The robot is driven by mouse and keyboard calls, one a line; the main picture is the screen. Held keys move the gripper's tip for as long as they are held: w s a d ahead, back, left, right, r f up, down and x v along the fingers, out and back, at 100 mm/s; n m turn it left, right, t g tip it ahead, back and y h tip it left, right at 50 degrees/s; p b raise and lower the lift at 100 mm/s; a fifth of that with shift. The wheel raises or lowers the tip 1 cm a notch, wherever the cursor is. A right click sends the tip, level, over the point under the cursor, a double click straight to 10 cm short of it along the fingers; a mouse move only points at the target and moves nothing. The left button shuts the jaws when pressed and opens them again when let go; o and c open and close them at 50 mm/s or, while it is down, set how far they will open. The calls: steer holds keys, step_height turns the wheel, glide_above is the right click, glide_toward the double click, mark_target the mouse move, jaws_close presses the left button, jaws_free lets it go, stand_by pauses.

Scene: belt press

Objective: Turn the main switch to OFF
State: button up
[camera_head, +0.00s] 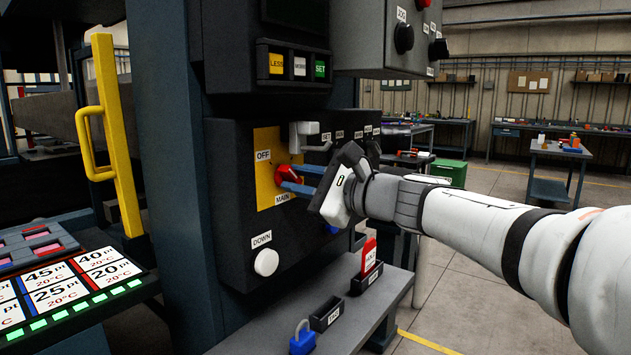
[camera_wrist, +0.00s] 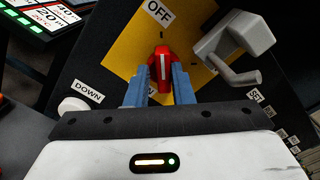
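The main switch is a red knob (camera_head: 287,174) on a yellow plate (camera_head: 266,140), with an OFF label (camera_head: 263,155) above it and a MAIN label (camera_head: 282,197) below. In the wrist view, the white line on the red knob (camera_wrist: 162,65) points up toward the OFF label (camera_wrist: 160,12). The blue fingers of my gripper (camera_head: 303,179) lie on both sides of the knob, close against it. They also flank it in the wrist view (camera_wrist: 160,88). The fingers partly cover the MAIN label in the wrist view.
A grey hasp-like lever (camera_head: 304,135) sticks out right above the switch. A white DOWN button (camera_head: 266,262) is at lower left. A shelf below holds a blue padlock (camera_head: 302,340) and a red tag (camera_head: 369,256). A control box (camera_head: 390,45) overhangs above.

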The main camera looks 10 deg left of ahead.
steer(key=shift+o, duration=1.4)
steer(key=shift+d, duration=0.15)
steer(key=v, duration=0.7)
steer(key=shift+d, duration=0.25)
steer(key=shift+s, duration=0.1)
steer(key=s+d+f+n+g+h+p, duration=0.1)
steer(key=s+d+f+n+h+p, duration=0.3)
steer(key=d, duration=0.4)
steer(key=s+d+f+n+g+h+p, duration=0.1)
steer(key=s+d+f+n+h+p, duration=0.3)
steer(key=s+d+f+h+p, duration=0.1)
steer(key=s+d+f+n+g+h+p, duration=0.2)
steer(key=s+d+f+n+h+p, duration=0.3)
steer(key=s+d+h+p, duration=0.2)
steer(key=d+p, duration=0.2)
steer(key=d, duration=0.2)
steer(key=shift+d+f+h+p, duration=0.3)
steer(key=shift+d, duration=0.1)
